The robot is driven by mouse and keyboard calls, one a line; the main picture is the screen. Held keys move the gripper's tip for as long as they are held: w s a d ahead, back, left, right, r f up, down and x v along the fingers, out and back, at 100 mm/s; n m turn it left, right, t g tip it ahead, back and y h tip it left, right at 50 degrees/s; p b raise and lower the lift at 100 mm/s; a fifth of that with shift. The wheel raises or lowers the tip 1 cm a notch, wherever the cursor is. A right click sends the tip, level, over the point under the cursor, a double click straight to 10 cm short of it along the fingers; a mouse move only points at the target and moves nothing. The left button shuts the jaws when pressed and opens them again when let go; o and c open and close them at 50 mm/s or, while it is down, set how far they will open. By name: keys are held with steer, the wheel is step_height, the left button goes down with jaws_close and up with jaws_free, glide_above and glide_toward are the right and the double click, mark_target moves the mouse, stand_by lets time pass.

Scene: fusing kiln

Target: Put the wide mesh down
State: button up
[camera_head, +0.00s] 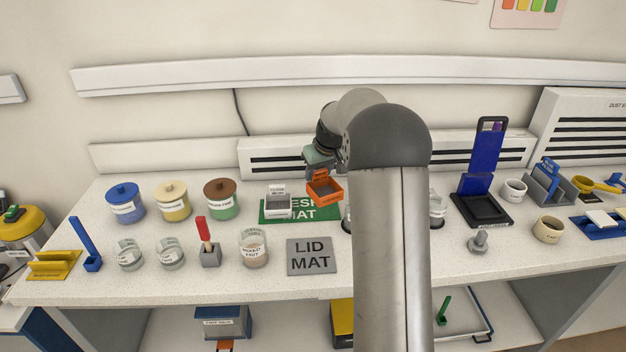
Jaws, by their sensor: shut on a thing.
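My gripper (320,170) is shut on an orange square-framed mesh (324,197) with a grey screen inside. It holds the mesh over the right part of the green mesh mat (320,214); I cannot tell how far above the mat it is. I cannot read a label that says whether this is the wide mesh. A grey and white mesh (278,206) stands on the left part of the mat. My arm hides the bench just right of the mat.
A grey lid mat (312,257) lies bare in front. A labelled glass jar (254,248) stands left of it. Blue, yellow and brown-lidded jars (221,200) stand back left. A blue and black stand (481,200) and a cream cup (548,229) are on the right.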

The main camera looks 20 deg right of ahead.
mark_target(315, 184)
steer(key=w+f+p, duration=0.1)
steer(key=w+f, duration=0.2)
steer(key=shift+f, duration=1.9)
steer(key=o, duration=1)
